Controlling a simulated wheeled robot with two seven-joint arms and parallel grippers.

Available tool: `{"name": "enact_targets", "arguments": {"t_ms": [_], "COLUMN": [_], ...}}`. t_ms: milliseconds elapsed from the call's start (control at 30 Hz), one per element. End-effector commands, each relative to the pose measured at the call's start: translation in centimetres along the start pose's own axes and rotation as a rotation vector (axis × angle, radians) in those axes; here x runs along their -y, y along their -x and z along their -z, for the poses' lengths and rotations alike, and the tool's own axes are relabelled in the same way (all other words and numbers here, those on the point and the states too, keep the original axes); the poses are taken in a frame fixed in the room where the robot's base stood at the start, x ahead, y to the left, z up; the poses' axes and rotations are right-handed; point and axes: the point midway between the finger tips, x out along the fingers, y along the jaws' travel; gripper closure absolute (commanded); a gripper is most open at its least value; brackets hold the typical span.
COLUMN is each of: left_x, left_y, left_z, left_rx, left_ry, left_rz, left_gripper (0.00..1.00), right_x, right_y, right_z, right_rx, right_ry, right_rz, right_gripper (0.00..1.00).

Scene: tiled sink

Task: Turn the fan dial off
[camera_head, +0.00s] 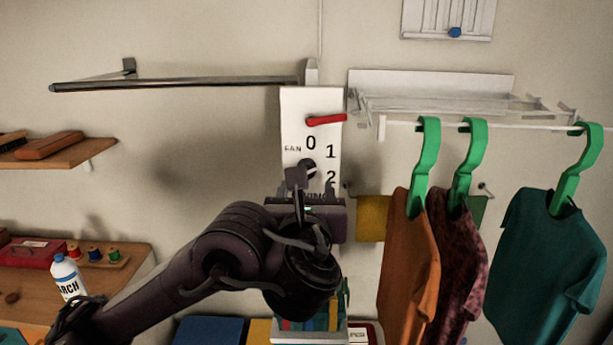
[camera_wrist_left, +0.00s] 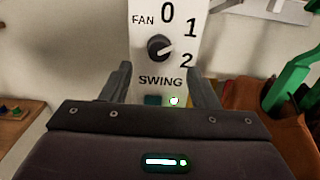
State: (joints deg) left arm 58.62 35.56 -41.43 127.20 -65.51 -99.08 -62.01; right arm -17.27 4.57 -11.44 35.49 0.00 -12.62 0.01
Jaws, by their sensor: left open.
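The fan dial (camera_wrist_left: 160,47) is a dark round knob on a white panel (camera_wrist_left: 147,20) marked FAN, 0, 1, 2 and SWING. Its pale pointer mark seems to point up and right, towards the 1. In the head view the dial (camera_head: 308,166) is partly covered by my left gripper (camera_head: 297,180). In the left wrist view the fingers of my left gripper (camera_wrist_left: 162,85) are apart with nothing between them. They are just below and in front of the dial, one to each side. I cannot tell any contact. My right gripper is not in view.
A red lever (camera_head: 327,119) sticks out of the panel above the numbers. A dark wall rail (camera_head: 190,82) is at the left. Clothes (camera_head: 411,260) on green hangers (camera_head: 428,150) hang close at the right. Shelves with a bottle (camera_head: 67,277) are at the lower left.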

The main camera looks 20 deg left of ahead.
Motion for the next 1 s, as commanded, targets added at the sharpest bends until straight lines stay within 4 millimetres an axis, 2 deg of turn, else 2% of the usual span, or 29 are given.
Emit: {"name": "enact_targets", "arguments": {"t_ms": [300, 433, 700, 1000], "left_x": [-0.3, -0.1, -0.1, -0.1], "left_y": [-4.3, -5.3, -6.5, -6.6], "left_z": [0.1, 0.1, 0.1, 0.1], "left_rx": [0.001, 0.0, -0.003, -0.005], "left_ry": [0.002, 0.003, 0.006, 0.007], "left_rz": [-0.008, -0.002, -0.003, -0.003], "left_gripper": [0.45, 0.45, 0.45, 0.45], "right_x": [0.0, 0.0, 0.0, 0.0], "right_y": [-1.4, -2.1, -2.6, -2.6], "right_z": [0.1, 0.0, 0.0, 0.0], "right_rx": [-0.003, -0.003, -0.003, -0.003], "right_ry": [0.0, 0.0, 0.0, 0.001], "right_rz": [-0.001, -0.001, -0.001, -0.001], "right_gripper": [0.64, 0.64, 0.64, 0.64]}}
